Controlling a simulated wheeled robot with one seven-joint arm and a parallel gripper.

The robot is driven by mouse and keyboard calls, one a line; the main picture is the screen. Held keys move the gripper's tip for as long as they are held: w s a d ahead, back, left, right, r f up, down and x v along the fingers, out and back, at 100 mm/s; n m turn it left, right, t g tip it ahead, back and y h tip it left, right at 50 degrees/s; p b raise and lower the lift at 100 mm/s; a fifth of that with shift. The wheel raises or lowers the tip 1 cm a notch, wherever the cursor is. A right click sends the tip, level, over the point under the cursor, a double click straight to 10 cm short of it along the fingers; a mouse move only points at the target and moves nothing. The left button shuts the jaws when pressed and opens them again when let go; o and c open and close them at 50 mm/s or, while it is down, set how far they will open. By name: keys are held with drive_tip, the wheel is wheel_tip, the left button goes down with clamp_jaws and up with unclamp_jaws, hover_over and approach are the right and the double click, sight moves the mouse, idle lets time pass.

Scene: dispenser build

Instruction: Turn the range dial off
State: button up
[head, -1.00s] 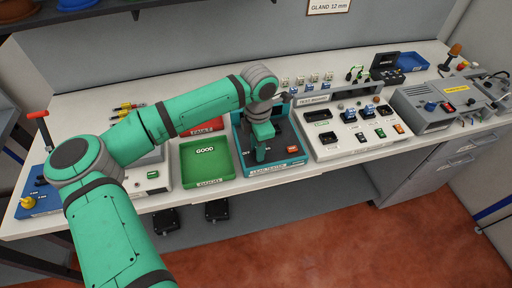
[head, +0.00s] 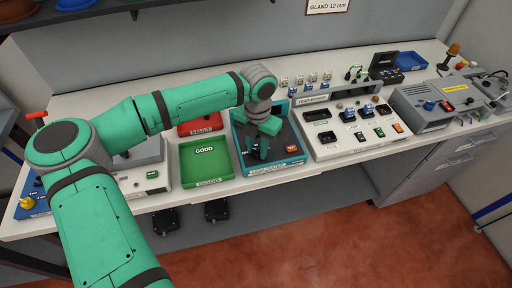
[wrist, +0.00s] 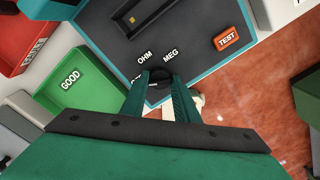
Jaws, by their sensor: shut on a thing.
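The range dial (wrist: 160,76) is a small black knob on the dark face of the teal-edged tester. In the wrist view it sits between the fingertips of my gripper (wrist: 161,84), which is shut on it. The labels OHM and MEG stand just beyond the dial, and a third label to the left is mostly hidden by a finger. I cannot tell which label the dial points at. In the head view my gripper (head: 259,154) reaches down onto the tester (head: 237,150), and the dial is hidden there.
An orange TEST button (wrist: 227,38) is on the tester, right of the dial. A green GOOD tray (head: 205,170) and a red tray (head: 200,129) lie to the left. A white test board (head: 335,152) stands close on the right.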

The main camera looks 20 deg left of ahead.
sight(257, 150)
idle(0.5)
drive_tip(key=o, duration=1)
drive_tip(key=shift+o, duration=0.2)
wheel_tip(257, 150, up, 11)
drive_tip(key=shift+f, duration=0.1)
